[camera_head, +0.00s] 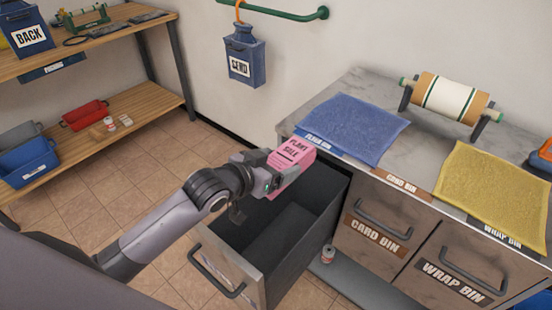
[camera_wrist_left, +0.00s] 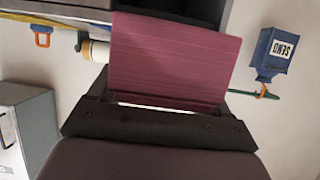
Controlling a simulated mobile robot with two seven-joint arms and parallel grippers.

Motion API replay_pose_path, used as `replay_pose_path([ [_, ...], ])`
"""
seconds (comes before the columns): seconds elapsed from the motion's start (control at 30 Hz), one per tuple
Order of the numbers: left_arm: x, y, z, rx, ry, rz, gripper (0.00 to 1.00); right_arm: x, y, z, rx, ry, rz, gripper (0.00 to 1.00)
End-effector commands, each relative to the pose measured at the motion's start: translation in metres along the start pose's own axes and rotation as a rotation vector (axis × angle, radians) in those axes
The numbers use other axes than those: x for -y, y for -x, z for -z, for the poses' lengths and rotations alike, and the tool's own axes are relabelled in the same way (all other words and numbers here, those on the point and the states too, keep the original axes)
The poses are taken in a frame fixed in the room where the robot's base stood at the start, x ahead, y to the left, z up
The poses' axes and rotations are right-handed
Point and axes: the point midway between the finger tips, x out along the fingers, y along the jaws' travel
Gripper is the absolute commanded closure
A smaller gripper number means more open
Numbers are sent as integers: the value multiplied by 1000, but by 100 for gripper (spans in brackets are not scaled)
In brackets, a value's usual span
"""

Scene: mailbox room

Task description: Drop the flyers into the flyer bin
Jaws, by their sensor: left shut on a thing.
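My left gripper (camera_head: 268,178) is shut on a pink stack of flyers (camera_head: 294,153) with dark print reading "PLANT SALE". In the left wrist view the flyers (camera_wrist_left: 175,58) fill the middle, upright between the jaws. In the head view the gripper and flyers appear over the open drawer (camera_head: 262,245), near its back edge by the counter. The drawer is dark grey inside and its visible floor looks empty. It is pulled out under the counter part labelled "FLYER BIN" (camera_head: 319,141). My right gripper is not in view.
A blue mat (camera_head: 352,125) and a yellow mat (camera_head: 492,190) lie on the counter, with a paper roll (camera_head: 447,98) behind. The card bin (camera_head: 376,234) and wrap bin (camera_head: 455,272) are shut. Wooden shelves (camera_head: 105,125) stand left.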

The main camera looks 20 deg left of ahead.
Motion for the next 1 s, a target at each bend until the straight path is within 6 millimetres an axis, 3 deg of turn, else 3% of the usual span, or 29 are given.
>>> replay_pose_path([
  [0.1,0,-4,-9,-5,-1,1,69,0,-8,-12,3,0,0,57],
  [0.43,0,-4,-8,-5,0,1,69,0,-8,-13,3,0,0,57],
  [0.47,0,-4,-8,-5,0,1,15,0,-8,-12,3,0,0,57],
  [0.5,0,-4,-8,-5,-1,1,2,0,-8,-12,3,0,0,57],
  [0.77,0,-3,-11,3,0,1,0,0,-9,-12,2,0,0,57],
  [1.0,0,19,-11,0,0,1,0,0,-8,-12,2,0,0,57],
])
